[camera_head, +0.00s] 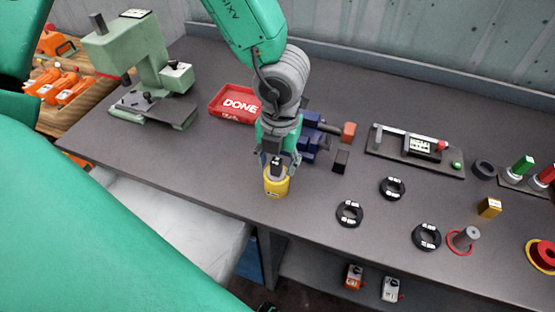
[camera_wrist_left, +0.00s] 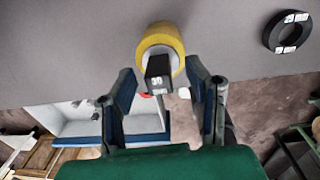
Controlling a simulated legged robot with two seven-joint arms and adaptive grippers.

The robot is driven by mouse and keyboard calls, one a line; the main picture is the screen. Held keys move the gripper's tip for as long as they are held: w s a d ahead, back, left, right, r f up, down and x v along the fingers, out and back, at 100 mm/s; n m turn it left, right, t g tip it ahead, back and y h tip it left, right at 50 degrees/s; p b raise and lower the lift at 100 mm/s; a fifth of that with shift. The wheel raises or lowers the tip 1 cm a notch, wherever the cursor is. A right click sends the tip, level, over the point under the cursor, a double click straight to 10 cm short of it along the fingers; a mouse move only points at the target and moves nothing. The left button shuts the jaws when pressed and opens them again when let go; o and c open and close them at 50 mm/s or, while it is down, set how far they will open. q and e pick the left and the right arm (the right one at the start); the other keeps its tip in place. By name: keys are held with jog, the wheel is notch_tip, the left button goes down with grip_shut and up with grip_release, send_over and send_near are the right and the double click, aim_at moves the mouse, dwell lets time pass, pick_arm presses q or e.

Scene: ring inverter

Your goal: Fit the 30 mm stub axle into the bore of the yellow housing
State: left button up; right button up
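The yellow housing (camera_head: 276,188) stands on the grey bench near its front edge. It also shows in the wrist view (camera_wrist_left: 160,37) as a short yellow cylinder. A dark block marked 30, seemingly the head of the stub axle (camera_wrist_left: 157,66), is at the housing's mouth. In the head view the block (camera_head: 277,167) sits at the top of the housing. How deep any shaft goes into the bore is hidden. My left gripper (camera_head: 278,160) points down over the housing. Its fingers (camera_wrist_left: 164,78) are spread on both sides of the block, with visible gaps. My right gripper is not in view.
A red DONE tray (camera_head: 219,110) and a green press (camera_head: 130,70) stand to the left. Behind the gripper are dark blue blocks (camera_head: 312,140). Several black rings (camera_head: 349,213) and a gauge board (camera_head: 415,150) lie to the right. The bench left of the housing is clear.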

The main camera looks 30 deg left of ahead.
aim_at(279, 161)
pick_arm(q)
jog(key=shift+r, duration=0.1)
notch_tip(279, 161, up, 12)
jog(key=shift+d, duration=0.25)
jog(key=shift+w, duration=0.15)
dwell(0.5)
